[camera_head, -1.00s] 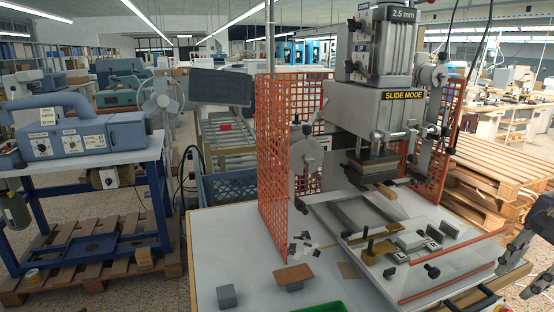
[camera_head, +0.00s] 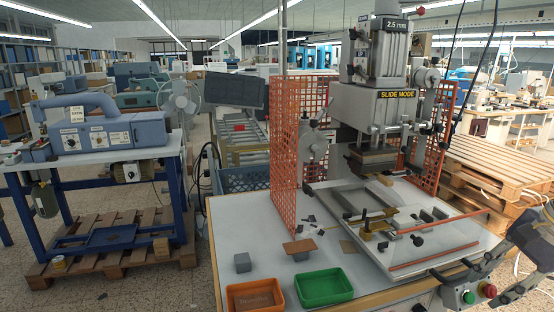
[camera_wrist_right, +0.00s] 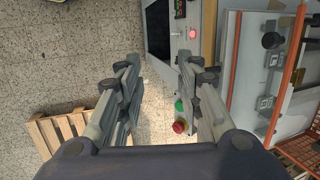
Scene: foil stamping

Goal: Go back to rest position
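My right gripper (camera_head: 482,282) is at the lower right of the head view, beside the front right edge of the stamping machine's table. In the right wrist view its two fingers (camera_wrist_right: 158,72) stand apart with nothing between them. The gripper is open and empty over the floor and the machine's front. My left gripper is not in the head view. The stamping machine (camera_head: 385,107) stands at the centre right, with its slide plate (camera_head: 440,262) on the table.
Orange mesh guards (camera_head: 285,150) flank the machine. Green and red buttons (camera_head: 488,290) are close to my right gripper. Wooden pallets (camera_head: 490,170) are at right.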

